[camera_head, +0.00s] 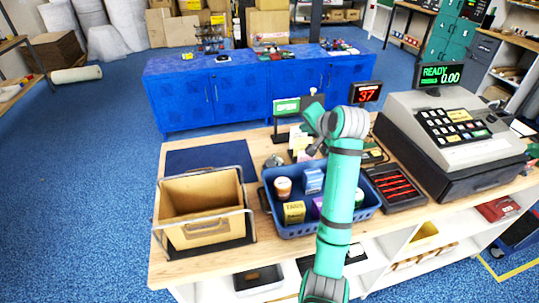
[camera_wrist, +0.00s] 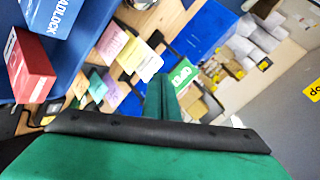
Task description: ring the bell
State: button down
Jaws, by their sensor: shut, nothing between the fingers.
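A small silvery dome that looks like the bell (camera_head: 273,161) stands on the wooden counter (camera_head: 172,266), just behind the blue basket's left back corner. A rounded metallic piece, perhaps the same bell, is cut by the top edge of the wrist view (camera_wrist: 141,4). My green arm reaches up over the basket. My gripper (camera_wrist: 161,97) is shut and empty, apart from everything I can make out. In the head view my wrist hides most of the gripper, behind the basket and to the right of the bell.
The blue basket (camera_head: 282,231) holds a cup and several boxes. A wooden bin (camera_head: 201,236) stands to its left. Card stands (camera_head: 299,138) are behind the basket. A red-slotted tray (camera_head: 396,187) and the cash register (camera_head: 452,125) stand right. A blue cabinet (camera_head: 262,91) is behind.

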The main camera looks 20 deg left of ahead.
jog(key=s+a+n+g, duration=0.1)
jog(key=s+a+n, duration=0.2)
jog(key=a, duration=0.6)
jog(key=shift+r+n+g, duration=0.3)
jog(key=shift+r, duration=0.1)
jog(key=shift+f, duration=0.1)
send_over(274, 157)
jog(key=shift+s+d+f, duration=0.1)
jog(key=shift+d+f, duration=0.05)
jog(key=shift+f, duration=2)
jog(key=shift+d+f, duration=0.15)
jog(key=shift+f, duration=1.95)
jog(key=shift+f, duration=0.2)
jog(key=shift+f, duration=0.3)
jog(key=shift+f, duration=0.45)
jog(key=shift+r, duration=0.95)
